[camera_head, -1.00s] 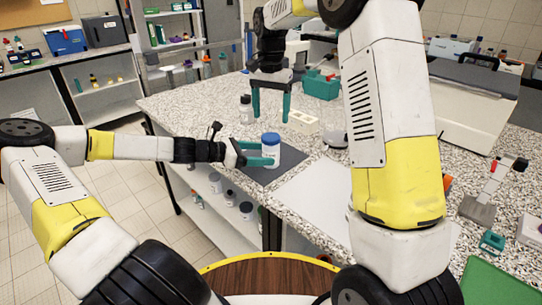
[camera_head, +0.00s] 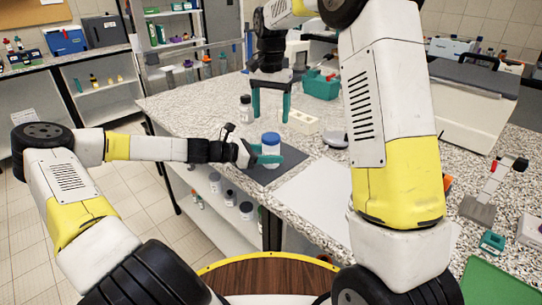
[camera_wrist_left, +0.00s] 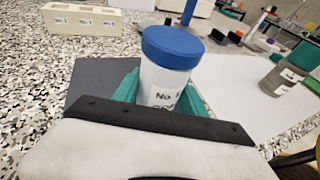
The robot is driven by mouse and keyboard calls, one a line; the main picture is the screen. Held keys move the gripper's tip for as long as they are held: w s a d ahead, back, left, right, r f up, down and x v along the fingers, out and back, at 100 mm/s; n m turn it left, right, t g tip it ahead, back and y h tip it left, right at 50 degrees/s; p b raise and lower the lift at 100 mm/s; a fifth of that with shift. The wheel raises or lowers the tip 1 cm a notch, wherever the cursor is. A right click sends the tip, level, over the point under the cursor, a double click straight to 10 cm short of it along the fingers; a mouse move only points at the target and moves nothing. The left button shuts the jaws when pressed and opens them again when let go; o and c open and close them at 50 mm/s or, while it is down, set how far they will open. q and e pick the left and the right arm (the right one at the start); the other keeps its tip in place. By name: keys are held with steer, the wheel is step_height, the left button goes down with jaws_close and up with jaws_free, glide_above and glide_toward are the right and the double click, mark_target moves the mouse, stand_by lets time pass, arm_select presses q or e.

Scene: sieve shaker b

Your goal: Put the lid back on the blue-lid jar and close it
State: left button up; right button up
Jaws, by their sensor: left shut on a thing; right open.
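The jar (camera_head: 271,151) stands upright on the dark grey mat (camera_head: 262,180). Its blue lid (camera_head: 271,137) sits on top, and the lid also shows large in the left wrist view (camera_wrist_left: 172,46). I cannot tell whether it is screwed tight. The white, labelled jar body shows below it (camera_wrist_left: 162,85). My left gripper (camera_head: 267,158) is shut on the jar body, with a teal finger on each side in the left wrist view. My right gripper (camera_head: 271,106) is open and empty, pointing down above the table, behind and higher than the jar.
A dark-capped bottle (camera_head: 246,109) stands behind and left of the jar. A cream labelled rack (camera_head: 299,121) stands behind and right. A white sheet (camera_head: 315,197) lies right of the mat. The table's front edge is close to the mat.

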steer(key=n, duration=1)
steer(key=shift+f, duration=0.1)
steer(key=n, duration=1)
steer(key=shift+n, duration=0.3)
steer(key=n, duration=0.6)
steer(key=shift+n, duration=0.3)
steer(key=n, duration=0.4)
steer(key=shift+n, duration=0.3)
steer(key=n, duration=0.8)
steer(key=shift+n, duration=0.4)
